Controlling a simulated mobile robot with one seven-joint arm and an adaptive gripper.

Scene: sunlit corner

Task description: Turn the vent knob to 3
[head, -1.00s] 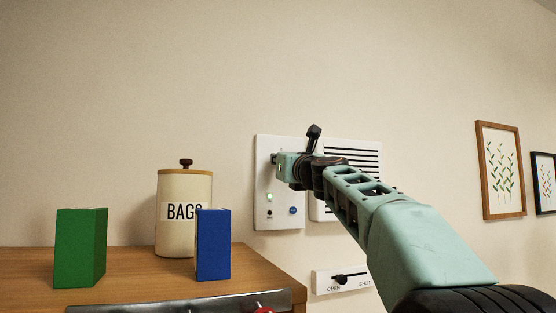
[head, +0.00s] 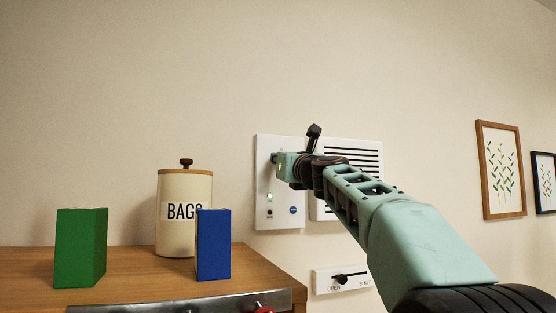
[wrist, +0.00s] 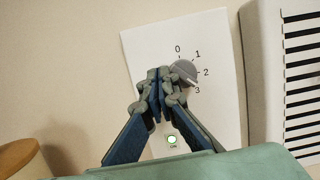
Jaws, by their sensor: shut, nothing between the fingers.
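The vent knob (wrist: 184,72) is a grey round dial on a white wall panel (head: 262,218), with 0, 1, 2 and 3 printed around its top and right side. A dark mark on the knob points to the lower right, towards the 3. My gripper (wrist: 160,76) is shut and empty, its fingertips at the left side of the knob in the wrist view, overlapping its edge. I cannot tell whether they touch it. In the head view my gripper (head: 276,159) is at the panel and hides the knob.
A green light (wrist: 172,139) is lit low on the panel, with a blue button (head: 292,210) beside it. A slatted vent (head: 365,155) is to the right, an OPEN/SHUT slider (head: 342,280) below. A BAGS canister (head: 172,235), green box (head: 80,247) and blue box (head: 213,245) stand on the counter.

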